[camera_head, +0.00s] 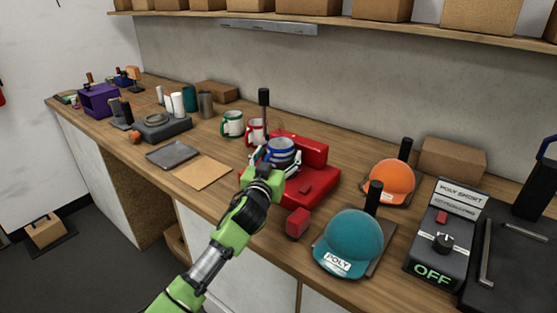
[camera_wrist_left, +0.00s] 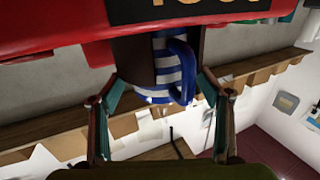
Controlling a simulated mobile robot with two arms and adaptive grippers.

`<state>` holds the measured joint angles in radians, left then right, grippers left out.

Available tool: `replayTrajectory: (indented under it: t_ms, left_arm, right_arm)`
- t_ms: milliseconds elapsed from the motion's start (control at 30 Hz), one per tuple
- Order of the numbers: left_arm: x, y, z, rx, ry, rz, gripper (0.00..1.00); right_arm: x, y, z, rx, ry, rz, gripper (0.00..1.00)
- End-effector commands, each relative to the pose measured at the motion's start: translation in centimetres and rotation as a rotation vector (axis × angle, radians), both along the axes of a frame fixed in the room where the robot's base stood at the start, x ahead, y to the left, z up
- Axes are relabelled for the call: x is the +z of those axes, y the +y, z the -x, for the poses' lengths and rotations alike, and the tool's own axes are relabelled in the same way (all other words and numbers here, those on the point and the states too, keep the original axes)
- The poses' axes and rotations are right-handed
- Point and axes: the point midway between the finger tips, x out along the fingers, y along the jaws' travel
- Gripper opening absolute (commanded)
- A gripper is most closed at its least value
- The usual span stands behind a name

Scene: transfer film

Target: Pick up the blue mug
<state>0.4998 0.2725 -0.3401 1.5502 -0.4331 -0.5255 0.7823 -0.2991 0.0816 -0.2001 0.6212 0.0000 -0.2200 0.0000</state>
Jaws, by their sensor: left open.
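The blue mug (camera_head: 281,150), with blue and white bands, sits at the red press (camera_head: 314,188) on the wooden workbench. In the left wrist view the mug (camera_wrist_left: 161,72) appears beneath the red body of the press (camera_wrist_left: 60,38), with its blue handle facing the camera. My left gripper (camera_head: 274,161) reaches the mug from the front, and its fingers stand on either side of it. In the wrist view the fingers (camera_wrist_left: 160,88) are spread, and I cannot tell if they touch it. Part of the mug is hidden by the gripper. My right gripper is not in view.
A red-and-white mug (camera_head: 254,130) and a green-and-white mug (camera_head: 232,123) stand left of the press. A teal cap (camera_head: 350,238) and orange cap (camera_head: 388,180) sit to the right. A brown sheet (camera_head: 203,171) lies flat on the bench. A shelf (camera_head: 350,28) runs above.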

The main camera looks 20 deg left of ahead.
Motion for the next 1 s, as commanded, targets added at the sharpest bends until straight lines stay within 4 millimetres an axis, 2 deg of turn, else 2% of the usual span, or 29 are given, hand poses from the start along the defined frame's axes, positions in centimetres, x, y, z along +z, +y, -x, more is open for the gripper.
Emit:
replayTrajectory:
  t_ms: [100,200,467,667,733,767,1000]
  left_arm:
    - [0.1,0.1,-1.5,0.001,0.0,0.0,0.71]
    - [0.0,0.1,-2.1,0.0,0.0,0.0,0.71]
    - [0.0,0.1,-2.3,0.0,0.0,0.0,0.71]
    - [0.0,0.1,-2.3,0.0,0.0,0.0,0.21]
    - [0.2,0.1,-2.3,-0.001,-0.004,0.0,0.2]
    - [0.2,0.1,-2.3,-0.001,-0.004,0.001,0.15]
    - [0.7,0.1,-2.3,-0.001,-0.005,0.001,0.15]
  right_arm:
    - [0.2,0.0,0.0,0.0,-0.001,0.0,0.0]
    - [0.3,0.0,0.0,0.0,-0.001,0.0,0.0]
    - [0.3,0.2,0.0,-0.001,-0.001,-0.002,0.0]
    - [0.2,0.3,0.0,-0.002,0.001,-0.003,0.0]
    - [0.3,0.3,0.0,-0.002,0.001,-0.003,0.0]
    - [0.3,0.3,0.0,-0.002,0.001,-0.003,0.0]
    - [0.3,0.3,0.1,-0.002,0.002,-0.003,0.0]
